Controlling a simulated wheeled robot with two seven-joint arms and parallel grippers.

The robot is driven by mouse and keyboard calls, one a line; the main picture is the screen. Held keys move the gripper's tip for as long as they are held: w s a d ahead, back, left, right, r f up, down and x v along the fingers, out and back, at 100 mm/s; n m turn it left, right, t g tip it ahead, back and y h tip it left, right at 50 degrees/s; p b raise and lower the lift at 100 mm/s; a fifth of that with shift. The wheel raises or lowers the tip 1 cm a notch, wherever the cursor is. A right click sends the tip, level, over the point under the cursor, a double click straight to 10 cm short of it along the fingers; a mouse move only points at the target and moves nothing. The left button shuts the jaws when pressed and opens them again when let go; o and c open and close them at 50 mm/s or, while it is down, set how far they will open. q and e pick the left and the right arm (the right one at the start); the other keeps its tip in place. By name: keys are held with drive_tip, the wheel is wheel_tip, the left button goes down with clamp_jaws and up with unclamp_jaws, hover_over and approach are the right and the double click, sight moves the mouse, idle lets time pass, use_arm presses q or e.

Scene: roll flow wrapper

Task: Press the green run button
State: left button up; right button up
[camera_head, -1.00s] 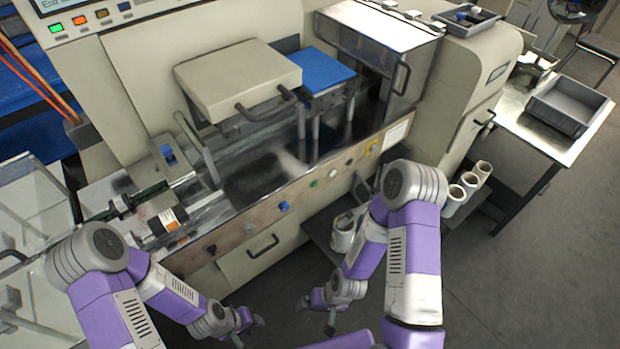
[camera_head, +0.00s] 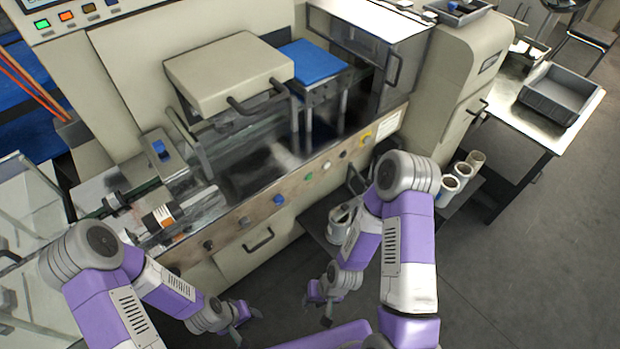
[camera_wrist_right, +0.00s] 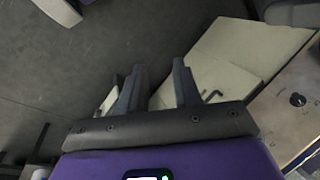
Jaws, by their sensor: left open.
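A small round green button (camera_head: 309,177) also sits on the machine's front rail (camera_head: 262,208). I cannot tell from markings which is the run button. My left gripper (camera_head: 246,322) is open and empty, low in front of the machine. My right gripper (camera_head: 316,311) hangs in front of the machine, below the rail. In the right wrist view its two fingers (camera_wrist_right: 158,85) stand apart with nothing between them. Neither gripper touches a button.
The beige wrapping machine (camera_head: 225,75) fills the middle, with blue, black and yellow knobs along its rail. A drawer handle (camera_head: 258,241) sticks out below. White rolls (camera_head: 450,188) stand at the right. A table with a grey bin (camera_head: 560,95) is further right. The floor at right is clear.

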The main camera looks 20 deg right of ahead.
clamp_jaws()
idle(1.1)
